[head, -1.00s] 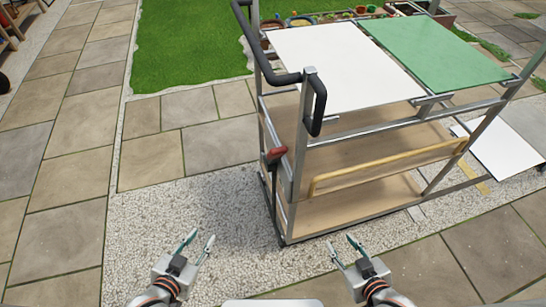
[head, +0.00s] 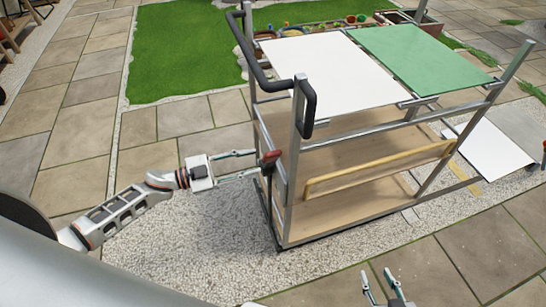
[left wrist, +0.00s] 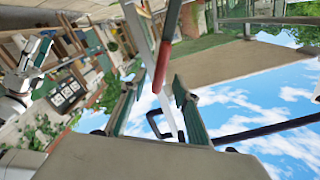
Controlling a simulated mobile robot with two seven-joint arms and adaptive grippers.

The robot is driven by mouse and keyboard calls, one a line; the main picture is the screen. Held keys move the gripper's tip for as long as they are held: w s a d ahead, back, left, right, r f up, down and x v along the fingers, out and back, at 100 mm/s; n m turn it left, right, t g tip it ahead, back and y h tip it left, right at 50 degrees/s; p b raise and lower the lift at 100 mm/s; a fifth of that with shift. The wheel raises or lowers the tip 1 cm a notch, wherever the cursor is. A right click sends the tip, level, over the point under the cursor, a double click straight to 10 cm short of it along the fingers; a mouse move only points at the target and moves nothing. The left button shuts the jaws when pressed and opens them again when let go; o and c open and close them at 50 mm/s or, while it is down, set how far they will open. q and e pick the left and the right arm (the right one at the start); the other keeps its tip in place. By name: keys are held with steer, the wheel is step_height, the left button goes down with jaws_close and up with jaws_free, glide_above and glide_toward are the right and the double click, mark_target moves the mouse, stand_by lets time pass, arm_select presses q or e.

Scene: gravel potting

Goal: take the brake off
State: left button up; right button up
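The cart (head: 298,165) stands on the gravel with a black push handle (head: 308,108) at its left end. The brake lever's red grip (head: 270,158) sits low on that end; it also shows in the left wrist view (left wrist: 168,42). My left gripper (head: 252,163) is open, pointing right, with its fingertips close to the red grip. In the left wrist view the red grip appears between and beyond my open fingers (left wrist: 157,88); I cannot tell if they touch it. My right gripper (head: 377,275) is open and empty at the bottom of the head view.
A white panel (head: 330,75) and a green panel (head: 420,58) lie on the cart's top. Several pots (head: 330,24) stand behind it. A white board (head: 492,150) lies to its right. Gravel (head: 190,240) and paving left of the cart are free.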

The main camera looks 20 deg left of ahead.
mark_target(263, 159)
arm_select(q)
steer(key=x, duration=0.6)
steer(key=shift+r, duration=0.1)
jaws_close()
